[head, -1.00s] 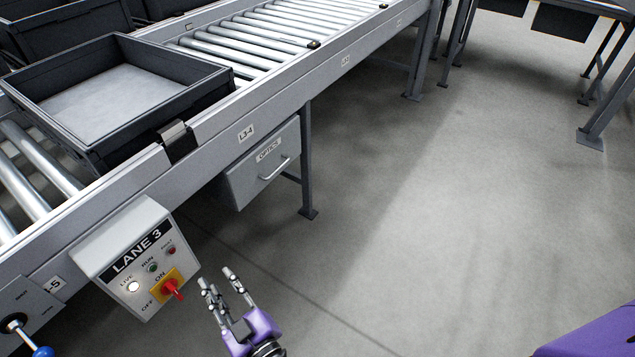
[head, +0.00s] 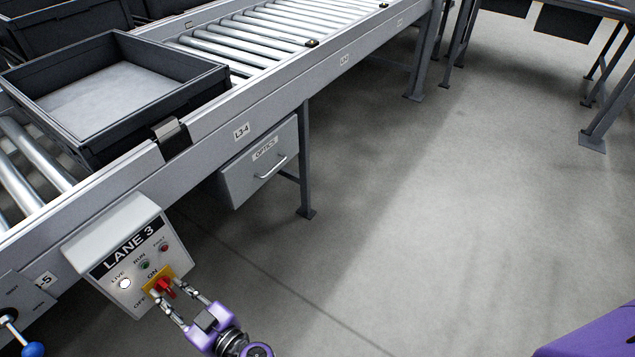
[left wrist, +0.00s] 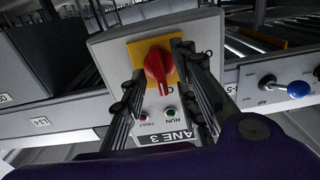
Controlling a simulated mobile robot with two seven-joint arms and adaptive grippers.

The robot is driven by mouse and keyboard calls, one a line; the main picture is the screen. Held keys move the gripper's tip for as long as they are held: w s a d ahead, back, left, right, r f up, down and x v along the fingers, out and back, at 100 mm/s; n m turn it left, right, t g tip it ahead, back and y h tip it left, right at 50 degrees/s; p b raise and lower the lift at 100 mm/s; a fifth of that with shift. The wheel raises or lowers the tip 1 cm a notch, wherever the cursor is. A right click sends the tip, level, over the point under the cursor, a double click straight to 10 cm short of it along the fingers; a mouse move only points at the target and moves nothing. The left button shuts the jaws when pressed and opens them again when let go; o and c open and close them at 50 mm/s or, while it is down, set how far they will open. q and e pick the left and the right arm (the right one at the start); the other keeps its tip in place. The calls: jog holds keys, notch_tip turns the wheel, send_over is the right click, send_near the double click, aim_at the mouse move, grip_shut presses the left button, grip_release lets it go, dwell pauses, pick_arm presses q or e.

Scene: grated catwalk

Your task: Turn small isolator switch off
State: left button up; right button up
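The small isolator switch (head: 166,287) is a red rotary handle on a yellow plate, low on the grey LANE 3 box (head: 97,231). In the left wrist view the red handle (left wrist: 158,66) appears upside down, its long grip running toward the lamps, the ON side. The OFF label is to its left in the head view. My left gripper (head: 172,291) is open, with one finger on each side of the handle. I cannot tell whether either finger touches it. My right gripper is out of view.
The white LIVE lamp (head: 124,284) is lit. A lever with a blue knob (head: 33,349) sits on the neighbouring box at left. The roller conveyor (head: 310,75) carries a dark tray (head: 150,110), with an OPTICS box (head: 262,165) below. Floor at right is clear.

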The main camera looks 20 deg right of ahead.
pick_arm(q)
jog(key=shift+c, duration=0.5)
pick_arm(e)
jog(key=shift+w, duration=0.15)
pick_arm(q)
grip_shut()
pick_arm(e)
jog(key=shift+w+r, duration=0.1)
